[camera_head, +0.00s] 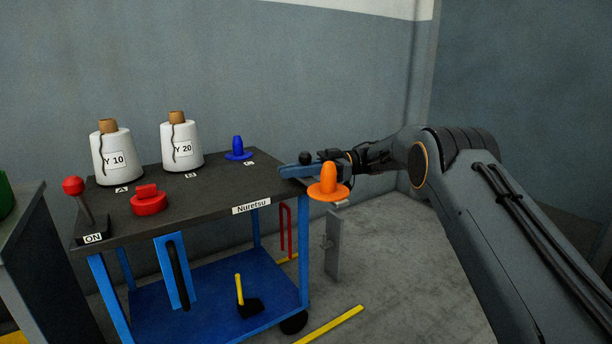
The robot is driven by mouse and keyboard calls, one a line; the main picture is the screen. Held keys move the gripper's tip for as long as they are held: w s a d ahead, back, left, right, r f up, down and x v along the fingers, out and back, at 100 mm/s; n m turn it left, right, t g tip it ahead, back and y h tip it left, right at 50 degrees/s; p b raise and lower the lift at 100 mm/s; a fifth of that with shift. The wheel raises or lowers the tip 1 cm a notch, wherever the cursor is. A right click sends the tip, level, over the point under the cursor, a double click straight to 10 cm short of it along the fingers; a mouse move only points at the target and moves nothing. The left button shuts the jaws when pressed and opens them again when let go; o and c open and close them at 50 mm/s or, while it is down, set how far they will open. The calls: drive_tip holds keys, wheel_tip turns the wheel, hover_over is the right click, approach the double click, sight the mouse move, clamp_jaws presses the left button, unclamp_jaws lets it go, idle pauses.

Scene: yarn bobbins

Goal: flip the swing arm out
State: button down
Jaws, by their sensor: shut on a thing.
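The swing arm (292,171) is a blue bar at the right end of the dark-topped cart. It reaches out past the cart's right edge. A black round knob (305,158) stands on it. An orange cone-shaped holder with a wide round base (328,184) sits at its outer end, beyond the cart top. My gripper (326,159) comes in from the right, just behind the orange holder, and is shut on the swing arm. The exact place of its grip is partly hidden by the orange holder and is small in view.
The cart top (215,192) bears white bobbins Y 10 (111,160) and Y 20 (182,150), a blue holder (238,150), a red holder (149,202) and a red-knobbed lever (75,188). A grey post (333,245) stands on the floor below the orange holder. Walls are behind.

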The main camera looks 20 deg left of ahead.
drive_tip(key=shift+w+r+n+g+h, duration=0.1)
drive_tip(key=shift+r+n+g+h, duration=0.2)
drive_tip(key=shift+r, duration=0.05)
drive_tip(key=c, duration=1.8)
unclamp_jaws()
drive_tip(key=shift+d, duration=0.1)
drive_tip(key=shift+f, duration=0.15)
drive_tip(key=shift+w+d, duration=0.2)
drive_tip(key=shift+d, duration=0.15)
drive_tip(key=b+v, duration=0.5)
drive_tip(key=v, duration=0.2)
drive_tip(key=shift+b, duration=0.3)
drive_tip(key=shift+w, duration=0.15)
